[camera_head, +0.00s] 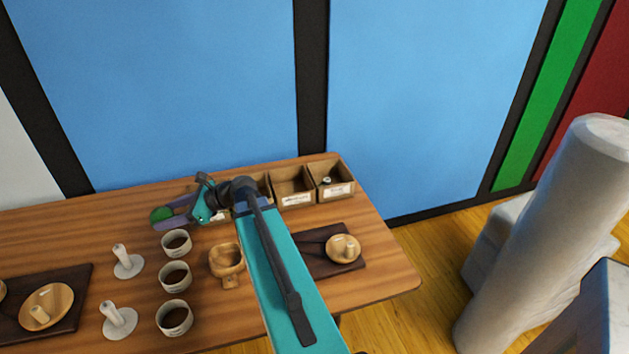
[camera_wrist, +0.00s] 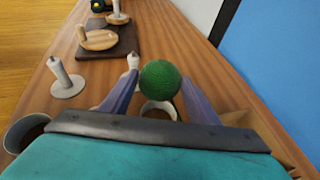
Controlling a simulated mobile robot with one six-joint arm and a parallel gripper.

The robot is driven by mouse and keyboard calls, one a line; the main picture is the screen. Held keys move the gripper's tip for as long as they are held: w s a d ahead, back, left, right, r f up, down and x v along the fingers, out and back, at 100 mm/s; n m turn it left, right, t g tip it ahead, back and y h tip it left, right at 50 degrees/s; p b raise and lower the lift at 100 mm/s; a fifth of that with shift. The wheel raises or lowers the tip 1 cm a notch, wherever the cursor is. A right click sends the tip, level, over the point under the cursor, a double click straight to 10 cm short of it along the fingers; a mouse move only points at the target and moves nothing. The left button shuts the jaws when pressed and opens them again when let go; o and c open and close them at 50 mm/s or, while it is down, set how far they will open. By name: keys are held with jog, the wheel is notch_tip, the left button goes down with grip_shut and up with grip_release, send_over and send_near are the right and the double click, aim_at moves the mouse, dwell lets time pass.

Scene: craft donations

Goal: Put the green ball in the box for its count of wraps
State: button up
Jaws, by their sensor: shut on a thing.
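The green ball (camera_head: 160,214) is gripped between the purple fingers of my gripper (camera_head: 166,216), over the table's back left part. In the wrist view the textured green ball (camera_wrist: 159,80) sits between the fingertips. No wraps can be counted on it. Open cardboard boxes with white labels stand in a row at the table's back edge, to the right of my gripper: a right box (camera_head: 335,191) with a small pale and teal item inside, and a middle box (camera_head: 293,201) that looks empty. My arm partly hides the boxes further left. The label writing is too small to read.
Three white cups, one of them here (camera_head: 175,276), stand in a column below my gripper. A wooden cup (camera_head: 226,262) is beside them. White spindles (camera_head: 127,264) stand to the left. Dark boards with wooden plates (camera_head: 344,249) lie at both sides. A blue wall is behind.

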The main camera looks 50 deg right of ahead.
jog(key=s+d+m+t+h+p, duration=0.1)
jog(key=s+d+m+h+p, duration=0.2)
jog(key=d, duration=1.2)
jog(key=s+d+m+t+h+p, duration=0.1)
jog(key=s+d+m+t+h, duration=0.2)
jog(key=d, duration=1.2)
jog(key=s+d+m+g+h+p, duration=0.1)
jog(key=s+d+m+h, duration=0.2)
jog(key=s+d, duration=0.5)
jog(key=s+d+m+g+h+p, duration=0.1)
jog(key=s+d+m+h+p, duration=0.1)
jog(key=s+d, duration=0.7)
jog(key=d+m+h, duration=0.1)
jog(key=d+h, duration=0.1)
jog(key=d, duration=0.4)
jog(key=shift+r+g+h+p, duration=0.2)
jog(key=shift+g+h+p, duration=0.1)
jog(key=shift+h, duration=0.1)
jog(key=shift+f, duration=0.1)
jog(key=shift+f+b, duration=2.35)
jog(key=shift+f, duration=0.55)
jog(key=o, duration=1.1)
